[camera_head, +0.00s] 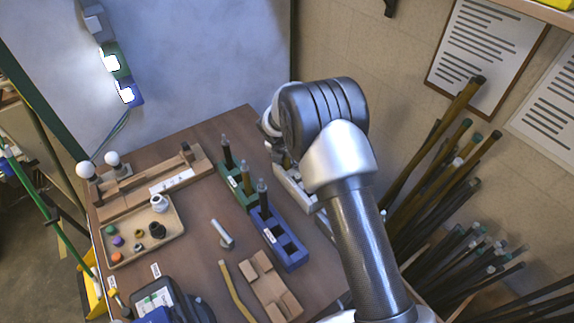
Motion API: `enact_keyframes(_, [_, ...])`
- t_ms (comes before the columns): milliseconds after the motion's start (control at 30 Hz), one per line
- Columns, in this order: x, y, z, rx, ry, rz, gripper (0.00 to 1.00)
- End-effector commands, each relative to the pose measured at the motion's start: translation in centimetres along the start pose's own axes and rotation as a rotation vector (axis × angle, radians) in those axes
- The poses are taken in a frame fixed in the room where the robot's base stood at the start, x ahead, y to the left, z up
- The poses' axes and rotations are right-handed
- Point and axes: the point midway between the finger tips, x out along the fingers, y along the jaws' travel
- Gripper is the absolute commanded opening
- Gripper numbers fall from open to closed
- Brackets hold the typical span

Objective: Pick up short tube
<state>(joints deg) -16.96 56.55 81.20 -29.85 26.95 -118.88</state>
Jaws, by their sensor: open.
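A short grey-blue tube-like piece (222,234) lies on the brown table, left of the blue holder; I cannot tell for sure that it is the short tube. Dark slim upright pieces stand in the green holder (237,187) and at the back end of the blue holder (281,243). The blue holder's front slots look empty. My arm reaches over the right side of the table, and its wrist hides what is behind and below it. My gripper's fingers cannot be made out.
A tan tray (177,242) with small coloured parts is at the left. A wooden fixture (150,190) lies behind it. A pale holder (292,187) is partly hidden by my arm. A wooden block (270,287) and a curved yellowish rod (236,291) lie in front. Many rods lean at right.

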Motion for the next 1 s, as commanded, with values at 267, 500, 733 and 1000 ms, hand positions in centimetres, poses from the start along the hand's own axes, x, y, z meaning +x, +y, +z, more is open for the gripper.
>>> enact_keyframes(267, [-0.10, 0.01, 0.09, 0.000, -0.001, 0.001, 0.37])
enact_keyframes(500, [-0.10, 0.00, 0.08, 0.000, -0.001, 0.000, 0.21])
enact_keyframes(733, [-0.10, 0.00, 0.07, 0.000, -0.001, 0.000, 0.06])
enact_keyframes(1000, [-0.11, 0.00, 0.08, 0.000, -0.001, 0.000, 0.00])
